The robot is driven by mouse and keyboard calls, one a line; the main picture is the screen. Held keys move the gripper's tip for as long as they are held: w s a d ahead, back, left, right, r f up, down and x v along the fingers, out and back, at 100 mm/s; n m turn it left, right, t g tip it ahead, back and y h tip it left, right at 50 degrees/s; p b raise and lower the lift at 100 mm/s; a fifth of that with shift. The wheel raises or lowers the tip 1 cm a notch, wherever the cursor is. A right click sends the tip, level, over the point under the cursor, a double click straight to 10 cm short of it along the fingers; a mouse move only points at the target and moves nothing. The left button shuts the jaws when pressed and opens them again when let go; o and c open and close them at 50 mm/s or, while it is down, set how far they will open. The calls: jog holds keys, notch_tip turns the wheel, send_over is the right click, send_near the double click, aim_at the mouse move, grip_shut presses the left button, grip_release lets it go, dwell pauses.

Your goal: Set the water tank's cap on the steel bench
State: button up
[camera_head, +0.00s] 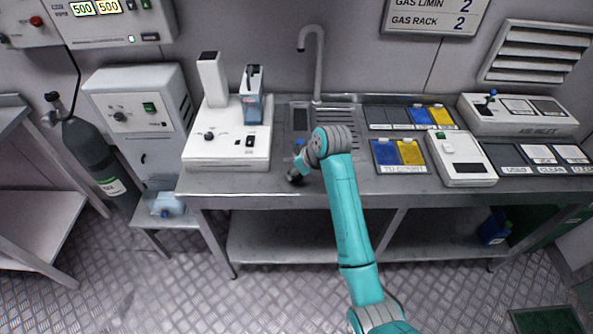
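A clear blue-tinted tank (253,108) with a dark top stands upright on the right part of a white machine on the steel bench (245,187). Another pale clear container (167,204) with a small blue part at its front sits on a low stand at the left. I cannot tell which is the water tank, or whether a cap is on either. My gripper (293,178) is small and dark, over the bench's front edge, just right of the white machine. Its fingers are too small to show whether they are open or hold anything.
The white machine (198,150) takes up the bench's left end. A tap (318,65) and sink stand behind my arm. Blue and yellow trays (398,155) and white devices (460,158) fill the right side. A gas cylinder (95,150) stands left of the bench.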

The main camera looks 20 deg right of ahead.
jog(key=shift+f, duration=0.2)
jog(key=o, duration=0.8)
jog(key=shift+o, duration=0.2)
jog(key=v, duration=1.2)
jog(key=shift+r, duration=0.2)
